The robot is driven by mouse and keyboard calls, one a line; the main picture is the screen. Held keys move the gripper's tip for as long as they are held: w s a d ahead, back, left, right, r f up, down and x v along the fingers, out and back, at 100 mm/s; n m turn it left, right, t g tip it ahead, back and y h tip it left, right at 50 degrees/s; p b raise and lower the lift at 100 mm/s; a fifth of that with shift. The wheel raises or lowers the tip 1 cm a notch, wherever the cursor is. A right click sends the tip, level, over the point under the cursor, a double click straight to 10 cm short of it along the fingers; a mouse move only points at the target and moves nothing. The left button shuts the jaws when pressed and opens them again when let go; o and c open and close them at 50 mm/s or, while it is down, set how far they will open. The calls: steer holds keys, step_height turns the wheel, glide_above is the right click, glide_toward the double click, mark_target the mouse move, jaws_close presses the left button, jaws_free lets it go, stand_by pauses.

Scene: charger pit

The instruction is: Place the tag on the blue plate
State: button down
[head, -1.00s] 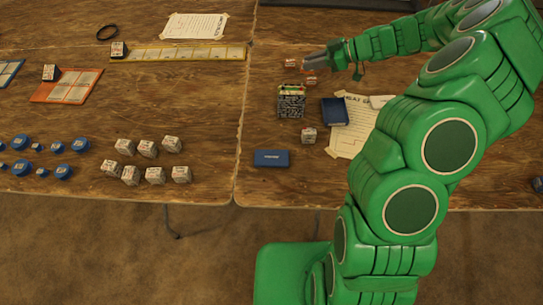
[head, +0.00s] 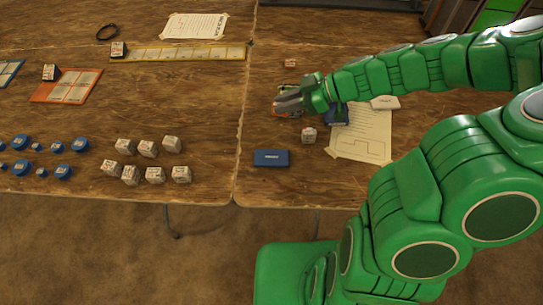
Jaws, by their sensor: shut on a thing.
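The blue plate (head: 271,158) is a flat blue rectangle with small white lettering, lying near the front edge of the right table. My gripper (head: 278,108) is above and slightly right of it in the picture, with its fingers pointing left. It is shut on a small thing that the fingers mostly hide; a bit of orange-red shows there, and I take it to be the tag. A similar small red-and-white piece (head: 290,63) lies on the table farther back.
A small white cube (head: 309,135) stands right of the plate. A dark blue box (head: 340,115), partly hidden by my arm, is beside a paper sheet (head: 368,140). White cubes (head: 155,175) and blue discs (head: 62,172) fill the left table's front. Bare wood surrounds the plate.

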mark_target(276, 157)
steer(key=shift+n, duration=0.3)
steer(key=shift+s+a+f, duration=0.35)
steer(key=shift+s+f, duration=0.1)
steer(key=shift+f, duration=2.5)
steer(key=shift+s+a+f, duration=0.4)
steer(key=shift+s+f, duration=0.1)
steer(key=shift+f, duration=2.5)
steer(key=shift+s+a+f, duration=0.35)
steer(key=shift+s+f, duration=0.1)
steer(key=shift+f, duration=2.5)
steer(key=shift+f, duration=0.1)
steer(key=c, duration=1)
jaws_free()
steer(key=v, duration=1.2)
steer(key=shift+w, duration=0.15)
